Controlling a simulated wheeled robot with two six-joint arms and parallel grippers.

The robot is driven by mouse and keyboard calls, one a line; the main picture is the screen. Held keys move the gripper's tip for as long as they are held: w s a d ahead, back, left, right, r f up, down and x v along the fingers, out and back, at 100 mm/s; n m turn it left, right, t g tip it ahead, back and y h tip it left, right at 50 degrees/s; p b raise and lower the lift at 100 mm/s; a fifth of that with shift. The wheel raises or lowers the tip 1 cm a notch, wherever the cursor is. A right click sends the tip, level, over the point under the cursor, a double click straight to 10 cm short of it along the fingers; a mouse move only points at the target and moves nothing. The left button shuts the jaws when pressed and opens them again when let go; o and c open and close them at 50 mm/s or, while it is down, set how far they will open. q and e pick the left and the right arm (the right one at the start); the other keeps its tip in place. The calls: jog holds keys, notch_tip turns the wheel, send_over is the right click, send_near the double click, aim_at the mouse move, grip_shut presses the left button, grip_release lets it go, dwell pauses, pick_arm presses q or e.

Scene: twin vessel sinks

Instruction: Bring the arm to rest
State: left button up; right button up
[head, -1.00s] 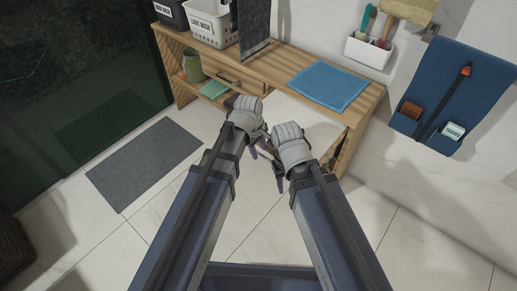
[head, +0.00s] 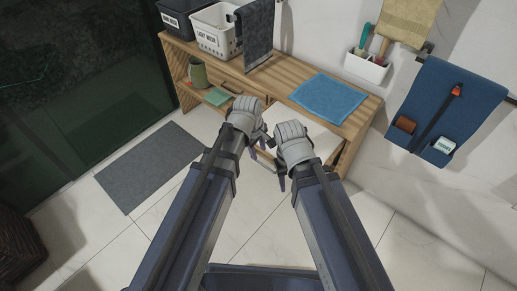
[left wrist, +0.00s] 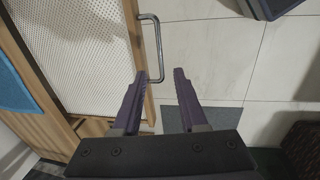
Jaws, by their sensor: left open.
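My left gripper (head: 262,146) is low in front of the wooden bench, near the middle of the head view. In the left wrist view its two purple fingers (left wrist: 158,82) are apart with nothing held between them. A metal bar handle (left wrist: 157,48) on a white perforated door (left wrist: 75,40) lies just beyond the fingertips; I cannot tell whether they touch it. My right gripper (head: 276,174) is close beside the left one. Its fingers are partly hidden by its own hand, so its opening is unclear.
The wooden bench (head: 268,75) carries a folded blue towel (head: 323,97) and a white basket (head: 215,38). A blue hanging organiser (head: 470,95) is on the right wall. A grey mat (head: 150,168) lies on the tiles at left. Floor around my arms is clear.

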pick_arm(q)
jog(key=s+r+m+g+y+p, duration=0.1)
jog(key=s+r+m+p, duration=0.5)
jog(key=r+p, duration=0.3)
jog(key=s+a+r+m+g+y+p, duration=0.1)
jog(key=s+r+m+p, duration=0.4)
jog(key=r+m+p, duration=0.3)
jog(key=shift+s+a+r+y+p, duration=0.15)
jog(key=shift+s+r+y+p, duration=0.2)
jog(key=shift+r+p, duration=0.55)
jog(key=shift+a, duration=0.1)
